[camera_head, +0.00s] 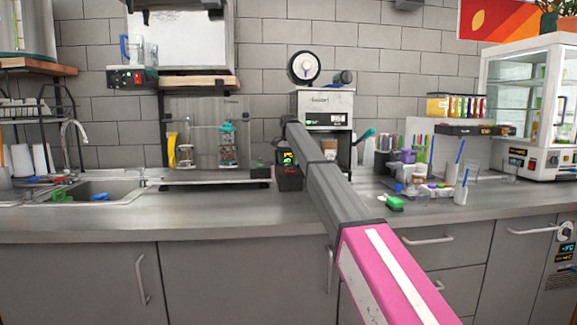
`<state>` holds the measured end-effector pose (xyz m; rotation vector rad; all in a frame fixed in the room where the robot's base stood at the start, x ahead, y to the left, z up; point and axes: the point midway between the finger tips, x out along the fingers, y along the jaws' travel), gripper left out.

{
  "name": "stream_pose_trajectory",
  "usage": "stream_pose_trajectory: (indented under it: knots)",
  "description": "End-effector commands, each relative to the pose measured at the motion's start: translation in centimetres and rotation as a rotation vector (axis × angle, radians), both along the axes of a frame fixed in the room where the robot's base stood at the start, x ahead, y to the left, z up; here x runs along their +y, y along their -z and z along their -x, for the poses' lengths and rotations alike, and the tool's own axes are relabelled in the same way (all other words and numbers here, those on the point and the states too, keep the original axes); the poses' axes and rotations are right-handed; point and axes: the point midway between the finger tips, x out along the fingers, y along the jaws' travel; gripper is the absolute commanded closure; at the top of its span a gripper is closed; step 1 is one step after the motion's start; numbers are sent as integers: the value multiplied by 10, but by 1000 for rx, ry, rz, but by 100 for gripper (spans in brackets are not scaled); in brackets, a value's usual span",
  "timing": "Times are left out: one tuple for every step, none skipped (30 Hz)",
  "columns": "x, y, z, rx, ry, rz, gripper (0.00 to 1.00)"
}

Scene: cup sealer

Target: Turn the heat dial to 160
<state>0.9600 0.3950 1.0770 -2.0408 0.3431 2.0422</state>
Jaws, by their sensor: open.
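The cup sealer (341,101) stands on the counter at the middle, a white box with a dark front panel and a round black-and-white reel on top. My arm crosses in front of its left side and hides part of it. A dark unit with small lit digits (287,158) shows just left of my arm at the sealer's lower left. The heat dial cannot be made out, and no dial number can be read. A teal handle sticks out at the sealer's right. My arm reaches toward the sealer's left edge; its jaws are not visible, hidden behind my own links.
A sink (107,190) is at the left. A glass cabinet (527,105) stands at far right. The counter front left of my arm is clear.

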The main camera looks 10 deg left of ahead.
Motion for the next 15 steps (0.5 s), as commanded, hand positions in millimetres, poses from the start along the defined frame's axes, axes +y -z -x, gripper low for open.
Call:
stream_pose_trajectory:
  knots:
    - [0, 8, 1, 1, 0, 0, 30]
    - [0, 11, 1, 0, 0, 0, 30]
    - [0, 15, 1, 0, 0, 0, 30]
    - [0, 17, 1, 0, 0, 0, 30]
    - [0, 18, 0, -1, 0, 0, 30]
    - [0, 20, 0, -1, 0, -1, 30]
    - [0, 21, 0, -1, 0, -1, 30]
    - [0, 21, 0, -1, 0, -1, 30]
    - [0, 22, 0, -1, 0, -1, 30]
    - [0, 21, 0, -1, 0, -1, 30]
    - [0, 21, 0, -1, 0, -1, 30]
    - [0, 21, 0, -1, 0, -1, 30]
    - [0, 21, 0, -1, 0, -1, 30]
    - [0, 21, 0, -1, 0, -1, 34]
    - [0, 21, 0, -1, 0, -1, 47]
